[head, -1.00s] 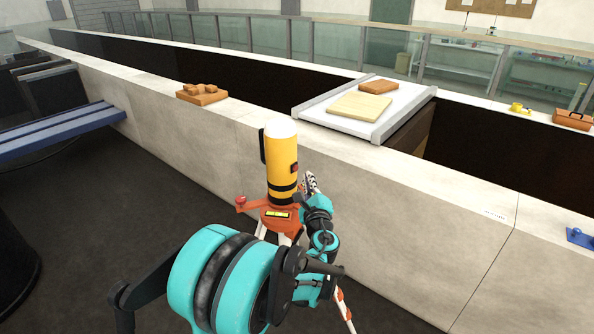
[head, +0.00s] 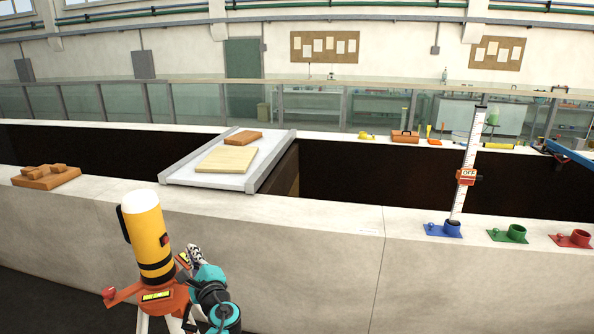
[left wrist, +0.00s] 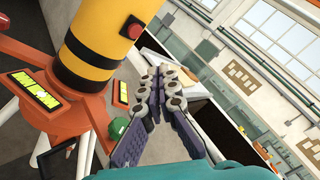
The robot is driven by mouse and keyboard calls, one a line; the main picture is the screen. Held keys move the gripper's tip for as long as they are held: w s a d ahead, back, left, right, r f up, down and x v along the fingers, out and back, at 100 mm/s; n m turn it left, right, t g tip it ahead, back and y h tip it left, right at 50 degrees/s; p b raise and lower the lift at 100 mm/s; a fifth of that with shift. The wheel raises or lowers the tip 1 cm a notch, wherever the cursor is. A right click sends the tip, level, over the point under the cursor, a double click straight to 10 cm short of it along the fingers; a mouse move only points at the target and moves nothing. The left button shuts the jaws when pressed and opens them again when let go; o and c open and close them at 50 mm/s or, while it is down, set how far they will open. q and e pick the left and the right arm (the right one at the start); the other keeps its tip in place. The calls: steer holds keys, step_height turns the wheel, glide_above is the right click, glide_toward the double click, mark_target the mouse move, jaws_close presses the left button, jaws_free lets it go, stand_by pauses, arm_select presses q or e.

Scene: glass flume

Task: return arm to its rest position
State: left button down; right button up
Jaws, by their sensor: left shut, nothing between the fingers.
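My left arm comes up at the bottom of the head view. Its left gripper (head: 194,256) is beside the yellow and black cylinder (head: 148,238) on its orange tripod base (head: 165,298). In the left wrist view the two fingers (left wrist: 157,88) lie together, shut with nothing between them. The yellow and black cylinder (left wrist: 105,45) stands left of the fingers there, and I cannot tell whether they touch the orange base. My right gripper is in neither view.
A long pale wall (head: 320,225) runs across in front. A brown block piece (head: 45,178) sits at the left.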

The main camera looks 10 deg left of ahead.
arm_select(q)
steer(key=s+d+f+n+g+h+b, duration=0.3)
steer(key=s+d+f+n+h+b, duration=0.3)
steer(key=s+f, duration=0.6)
steer(key=s+d+f+n+g+h+b, duration=0.4)
steer(key=s+d+f+n+h+b, duration=0.2)
steer(key=s+d+f+n, duration=0.5)
steer(key=s+d+f, duration=0.1)
steer(key=s+d, duration=0.1)
steer(key=s, duration=0.1)
steer(key=shift+s+f+n, duration=0.2)
steer(key=shift+s+n, duration=0.1)
steer(key=shift+s, duration=0.1)
